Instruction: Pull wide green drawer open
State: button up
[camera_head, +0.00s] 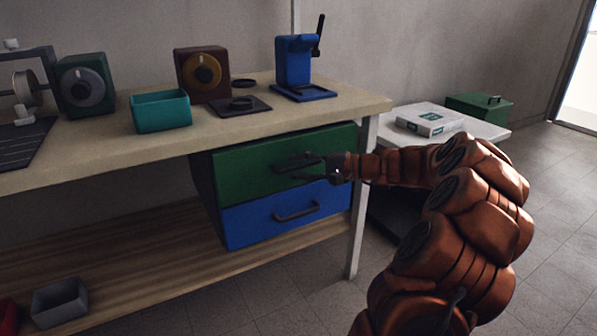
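The wide green drawer (245,172) is the upper of two drawers under the workbench, and its front looks about flush with the blue drawer below. Its dark handle (284,164) is near the middle of the front, partly hidden by my fingers. My gripper (306,169) reaches in from the right, with its dark fingers at the handle. At this size I cannot tell whether the fingers are closed on the handle or only around or beside it.
The blue drawer (245,226) has its own dark handle (297,211). The workbench top (335,105) carries a teal bin (160,111), dial boxes and a blue press (294,62). A bench leg (360,215) stands right of the drawers. The floor in front is clear.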

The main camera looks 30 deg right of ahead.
jog(key=shift+w+a, duration=0.15)
jog(key=shift+w, duration=0.05)
grip_shut()
dwell(0.3)
dwell(0.3)
